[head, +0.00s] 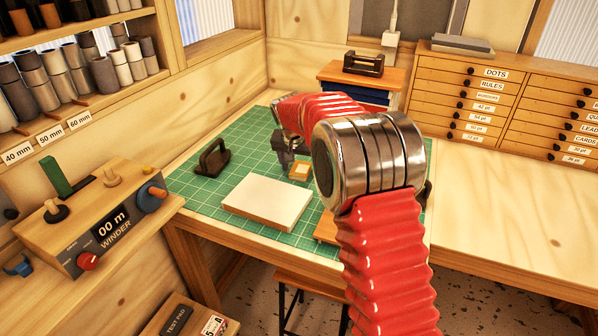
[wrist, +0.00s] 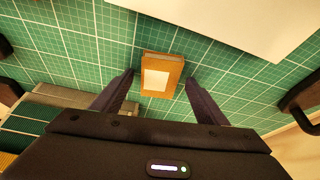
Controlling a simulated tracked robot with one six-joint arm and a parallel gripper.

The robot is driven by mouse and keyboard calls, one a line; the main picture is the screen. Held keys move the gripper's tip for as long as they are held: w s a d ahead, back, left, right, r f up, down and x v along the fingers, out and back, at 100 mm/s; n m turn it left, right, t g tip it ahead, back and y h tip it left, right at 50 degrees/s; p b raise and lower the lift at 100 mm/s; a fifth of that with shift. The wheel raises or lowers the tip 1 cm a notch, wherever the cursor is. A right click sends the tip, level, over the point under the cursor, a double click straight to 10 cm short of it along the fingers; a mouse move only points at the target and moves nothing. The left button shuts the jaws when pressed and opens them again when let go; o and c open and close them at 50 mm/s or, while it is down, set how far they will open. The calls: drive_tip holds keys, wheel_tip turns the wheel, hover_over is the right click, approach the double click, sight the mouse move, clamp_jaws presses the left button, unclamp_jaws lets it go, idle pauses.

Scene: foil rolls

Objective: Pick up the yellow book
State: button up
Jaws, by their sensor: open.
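A small ochre-yellow block like a book (head: 300,170), with a pale label on top, lies flat on the green cutting mat (head: 240,150). In the wrist view the yellow book (wrist: 161,87) shows between my two dark fingertips, with mat visible on both sides of it. My gripper (head: 287,158) is open and empty, close to the book on its left in the head view. The wrist view also shows my gripper (wrist: 158,80) with its fingers spread wider than the book. The fingers' height above the mat is hard to tell.
A large white-topped block (head: 267,200) lies in front of the book. A dark handled tool (head: 212,160) stands on the mat to the left. A brown board (head: 326,229) is partly hidden behind my arm. The winder (head: 110,225) is at left, label drawers (head: 485,95) at right.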

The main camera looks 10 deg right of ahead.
sight(299, 170)
drive_tip(key=shift+c, duration=0.2)
drive_tip(key=c, duration=1.1)
drive_tip(key=shift+r, duration=0.15)
wheel_tip(299, 170, up, 10)
drive_tip(key=shift+f, duration=0.1)
idle(0.7)
